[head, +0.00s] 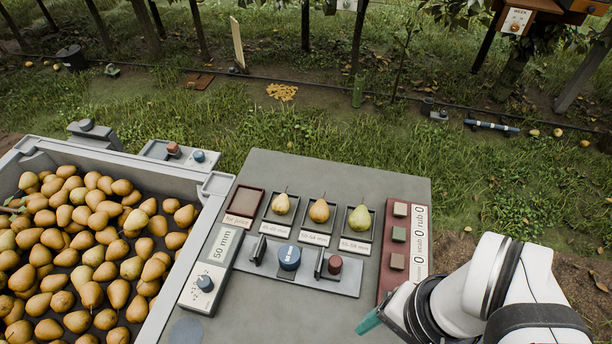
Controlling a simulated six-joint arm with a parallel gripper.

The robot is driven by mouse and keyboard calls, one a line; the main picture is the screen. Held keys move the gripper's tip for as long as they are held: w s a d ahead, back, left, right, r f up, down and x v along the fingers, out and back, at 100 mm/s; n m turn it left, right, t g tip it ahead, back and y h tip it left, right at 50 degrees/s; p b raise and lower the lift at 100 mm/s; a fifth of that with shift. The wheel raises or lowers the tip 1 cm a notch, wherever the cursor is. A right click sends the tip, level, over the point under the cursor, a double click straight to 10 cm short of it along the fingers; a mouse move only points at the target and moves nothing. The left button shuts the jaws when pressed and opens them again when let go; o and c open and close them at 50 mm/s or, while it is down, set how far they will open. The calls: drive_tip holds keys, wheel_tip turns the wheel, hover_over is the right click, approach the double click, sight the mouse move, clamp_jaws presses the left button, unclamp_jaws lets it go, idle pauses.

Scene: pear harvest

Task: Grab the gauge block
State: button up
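No label I can read names the gauge block. A blue round block (289,258) with a pale marking sits on a grey plate between two upright black jaws (258,250). My gripper (369,321) is at the bottom, below the red board and apart from the blocks. Only a teal fingertip shows, so its opening is hidden.
Three pears sit in dark trays (359,219) beside an empty tray (245,201). A "50 mm" display (222,246) is at the left. A grey crate (204,215) of pears adjoins the grey table (300,167).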

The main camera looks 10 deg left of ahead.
drive_tip(key=o, duration=0.5)
